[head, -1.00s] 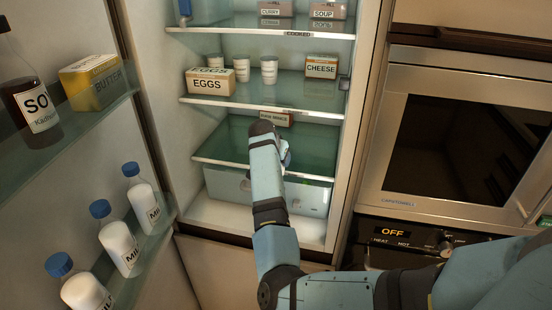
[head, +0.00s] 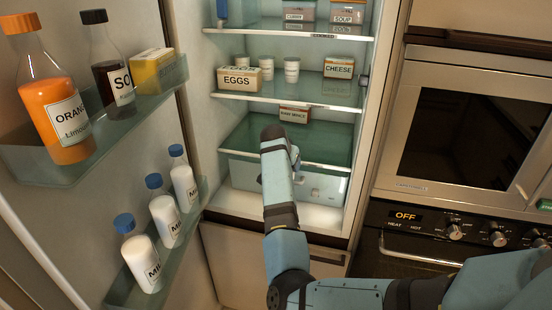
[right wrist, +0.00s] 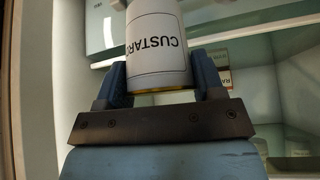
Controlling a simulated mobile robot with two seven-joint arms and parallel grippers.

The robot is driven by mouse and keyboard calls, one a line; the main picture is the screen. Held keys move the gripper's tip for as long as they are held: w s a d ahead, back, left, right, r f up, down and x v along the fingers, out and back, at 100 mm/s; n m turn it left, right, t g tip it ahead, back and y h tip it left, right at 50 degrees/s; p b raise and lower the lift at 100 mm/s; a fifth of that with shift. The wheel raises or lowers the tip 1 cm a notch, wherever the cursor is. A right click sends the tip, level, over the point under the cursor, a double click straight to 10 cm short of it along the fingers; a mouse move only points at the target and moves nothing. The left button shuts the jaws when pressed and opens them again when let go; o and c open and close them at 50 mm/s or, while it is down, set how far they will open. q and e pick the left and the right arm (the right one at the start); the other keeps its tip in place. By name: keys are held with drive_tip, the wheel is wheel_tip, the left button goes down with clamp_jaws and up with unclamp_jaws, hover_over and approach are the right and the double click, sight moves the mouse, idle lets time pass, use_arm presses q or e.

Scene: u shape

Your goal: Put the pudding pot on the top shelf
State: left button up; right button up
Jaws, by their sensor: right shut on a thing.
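My right gripper (right wrist: 160,80) is shut on a white pot (right wrist: 155,42) with "CUSTARD" lettering, seen in the right wrist view. The lettering appears upside down there, and the pot's far end runs out of the picture. In the head view my arm hides most of the gripper (head: 295,157) and the pot, in front of the lower part of the open fridge. The highest fridge shelf in view (head: 262,31) carries a curry box (head: 298,12) and a soup box (head: 348,13). My left gripper is not in view.
The open door at left holds bottles (head: 60,115) and butter (head: 153,70). An oven (head: 460,140) stands right.

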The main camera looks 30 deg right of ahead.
drive_tip(key=shift+s+a, duration=0.1)
drive_tip(key=shift+a, duration=0.05)
drive_tip(key=shift+s+f, duration=0.1)
drive_tip(key=shift+s, duration=0.25)
drive_tip(key=s+a+r+n+t+y, duration=0.1)
drive_tip(key=s+a+n+t+y, duration=0.2)
drive_tip(key=s+a+n, duration=0.9)
drive_tip(key=s+a+y, duration=0.2)
drive_tip(key=s+a, duration=0.8)
drive_tip(key=shift+s+y, duration=0.15)
drive_tip(key=shift+y, duration=0.25)
